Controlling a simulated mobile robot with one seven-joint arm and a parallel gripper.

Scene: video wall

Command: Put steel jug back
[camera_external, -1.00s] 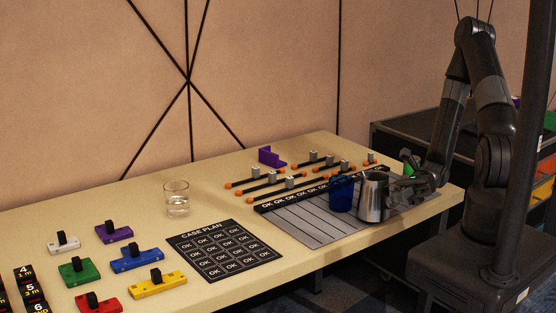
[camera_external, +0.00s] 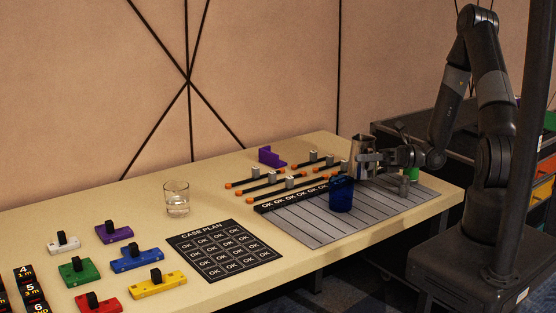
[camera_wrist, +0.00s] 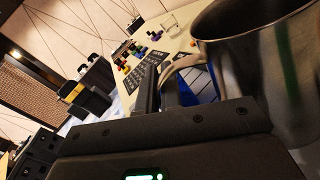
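The steel jug (camera_external: 361,147) is upright at the right part of the table in the external view. My gripper (camera_external: 369,158) is shut on it, apparently at its handle. In the wrist view the jug (camera_wrist: 272,75) fills the right side, with its open rim at the top, and its curved handle (camera_wrist: 181,64) lies by the dark fingers (camera_wrist: 152,88). The jug seems to be held above the table, but its base is partly hidden behind the blue cup and gripper.
A blue cup (camera_external: 341,194) stands on the grey striped board (camera_external: 310,226), in front of the jug. A green object (camera_external: 412,173) and a small grey cylinder (camera_external: 404,187) are close under my wrist. Cable sliders (camera_external: 290,182) lie left. A glass (camera_external: 176,199) stands farther left.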

